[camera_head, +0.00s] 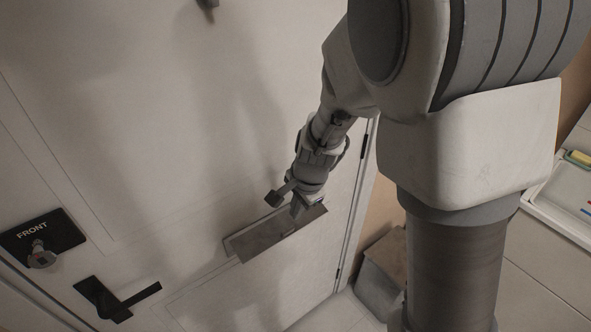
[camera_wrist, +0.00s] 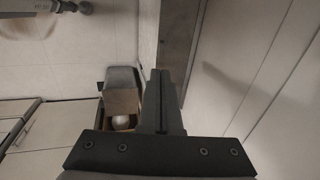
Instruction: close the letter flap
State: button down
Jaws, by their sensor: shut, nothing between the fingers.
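The letter flap (camera_head: 268,237) is a long grey-brown metal plate low on the white door (camera_head: 150,130). A paler strip of its frame shows along the upper left edge. The plate seems to stand out from the door, but its exact angle is hard to tell. My gripper (camera_head: 297,208) is at the right part of the flap, fingers pointing down, and hides a bit of its upper edge. In the wrist view my gripper (camera_wrist: 164,88) is shut and empty, beside the flap's dark strip (camera_wrist: 181,42). I cannot tell whether they touch.
A black handle (camera_head: 118,298) and a lock plate marked FRONT (camera_head: 42,237) are on the door's left side. A grey box (camera_head: 383,272) stands on the floor right of the door; the wrist view shows an open box with a white round thing (camera_wrist: 122,121).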

aim_at(290, 230)
jog(key=b+x, duration=0.1)
jog(key=x, duration=0.7)
jog(key=shift+w+f+b, duration=0.1)
jog(key=shift+f+b, duration=0.1)
jog(key=shift+b, duration=0.35)
